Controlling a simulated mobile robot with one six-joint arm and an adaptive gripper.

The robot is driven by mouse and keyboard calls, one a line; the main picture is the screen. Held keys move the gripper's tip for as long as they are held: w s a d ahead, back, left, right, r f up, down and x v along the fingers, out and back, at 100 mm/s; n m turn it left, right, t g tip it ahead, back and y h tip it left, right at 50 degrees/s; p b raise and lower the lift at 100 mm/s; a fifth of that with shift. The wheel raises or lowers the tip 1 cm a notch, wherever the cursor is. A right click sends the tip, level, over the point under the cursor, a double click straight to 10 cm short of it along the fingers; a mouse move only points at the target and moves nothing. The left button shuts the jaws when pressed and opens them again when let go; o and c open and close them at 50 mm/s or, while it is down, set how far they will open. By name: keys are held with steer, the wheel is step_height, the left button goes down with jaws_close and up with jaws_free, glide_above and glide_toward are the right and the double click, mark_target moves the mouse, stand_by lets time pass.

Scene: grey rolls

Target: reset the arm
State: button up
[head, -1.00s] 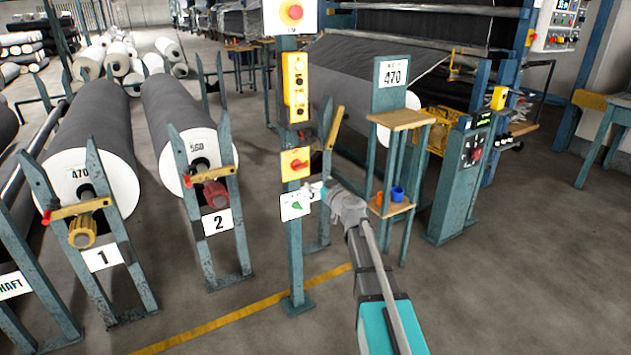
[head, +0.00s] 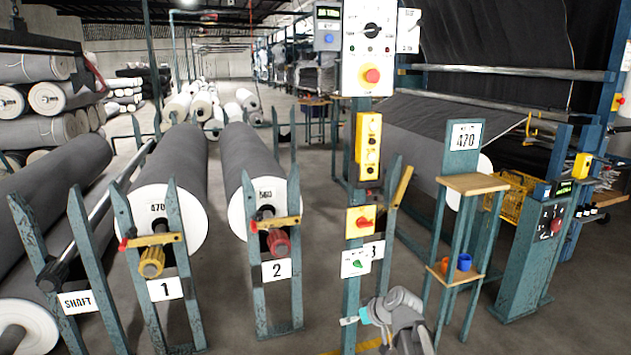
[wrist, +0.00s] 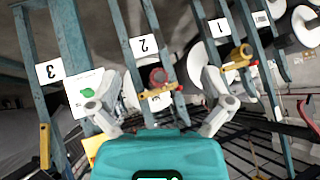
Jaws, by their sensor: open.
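My gripper (head: 364,318) shows low in the head view, in front of the blue-green control post (head: 351,295). In the wrist view my gripper (wrist: 157,108) has its two grey fingers spread wide, with nothing held between them. A white card with a green mark (head: 355,263) is on the post above my gripper. In the wrist view this card (wrist: 84,88) lies beside the left finger, which overlaps its edge; I cannot tell whether they touch.
Stand 1 (head: 165,289) and stand 2 (head: 277,270) hold grey rolls at the left. A small shelf stand (head: 474,184) with orange and blue cups is right of the post. A machine with dark fabric (head: 480,125) stands behind. Grey floor is open between stand 2 and the post.

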steer(key=s+d+f+m+g+h, duration=0.2)
steer(key=s+d+m+g+h, duration=0.1)
steer(key=s, duration=0.5)
steer(key=s+d+f+m+g+h, duration=0.2)
steer(key=s+d+f+g+h, duration=0.15)
steer(key=s, duration=0.45)
step_height(320, 180, up, 30)
steer(key=p, duration=3)
steer(key=shift+a, duration=0.2)
